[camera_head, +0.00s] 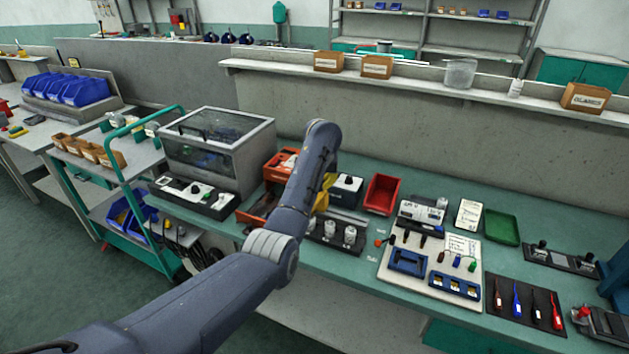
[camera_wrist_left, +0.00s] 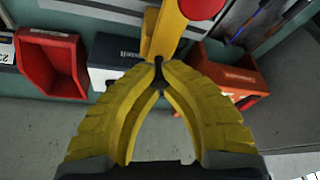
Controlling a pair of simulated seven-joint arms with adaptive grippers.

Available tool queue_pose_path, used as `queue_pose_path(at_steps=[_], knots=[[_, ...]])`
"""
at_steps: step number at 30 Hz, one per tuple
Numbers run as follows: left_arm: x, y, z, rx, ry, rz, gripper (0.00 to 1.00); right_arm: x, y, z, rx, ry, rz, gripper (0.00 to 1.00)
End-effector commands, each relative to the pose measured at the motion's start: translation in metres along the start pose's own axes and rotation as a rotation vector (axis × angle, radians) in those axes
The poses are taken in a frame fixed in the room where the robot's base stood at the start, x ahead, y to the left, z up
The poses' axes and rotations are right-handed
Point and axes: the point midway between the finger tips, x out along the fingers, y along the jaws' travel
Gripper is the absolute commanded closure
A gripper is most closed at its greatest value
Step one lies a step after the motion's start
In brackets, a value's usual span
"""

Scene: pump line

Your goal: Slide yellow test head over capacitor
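My left arm reaches from the lower left to the middle of the bench in the head view and hides most of its gripper. In the left wrist view the yellow fingers of my left gripper (camera_wrist_left: 159,76) come together at their tips on a slim dark part at the yellow test head (camera_wrist_left: 168,35). A round red knob (camera_wrist_left: 201,8) shows beside the head. Yellow patches in the head view are partly behind my arm. White cylinders, apparently capacitors (camera_head: 350,235), stand upright on a dark plate near the bench front, apart from the head. My right gripper is not seen.
A white-and-dark box (camera_head: 346,190) stands right beside the gripper area, with a red bin (camera_head: 382,194) beyond it. Orange bins (camera_wrist_left: 228,72) lie close on the other side. A grey clear-lidded cabinet (camera_head: 217,150) is at left. A tool board (camera_head: 400,290) lies to the right.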

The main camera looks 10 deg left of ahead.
Motion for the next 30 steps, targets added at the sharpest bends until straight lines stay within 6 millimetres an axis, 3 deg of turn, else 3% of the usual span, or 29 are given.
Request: queue_pose_path(at_steps=[6, 7, 16, 25, 30], knots=[[-0.004, 0.001, -0.004, -0.003, 0.01, 0.006, 1.0, 0.0, 0.0, 0.0, 0.0, 0.0, 0.0, 0.56], [-0.004, 0.001, -0.004, -0.003, 0.01, 0.006, 0.92, 0.0, 0.0, 0.0, 0.0, 0.0, 0.0, 0.56], [-0.002, 0.0, -0.002, -0.001, 0.005, 0.002, 0.59, 0.0, 0.0, 0.0, 0.0, 0.0, 0.0, 0.56], [-0.004, 0.0, -0.002, -0.001, 0.004, 0.002, 0.59, 0.0, 0.0, 0.0, 0.0, 0.0, 0.0, 0.56], [-0.021, 0.001, -0.002, -0.001, 0.005, 0.004, 0.59, 0.0, 0.0, 0.0, 0.0, 0.0, 0.0, 0.56]])
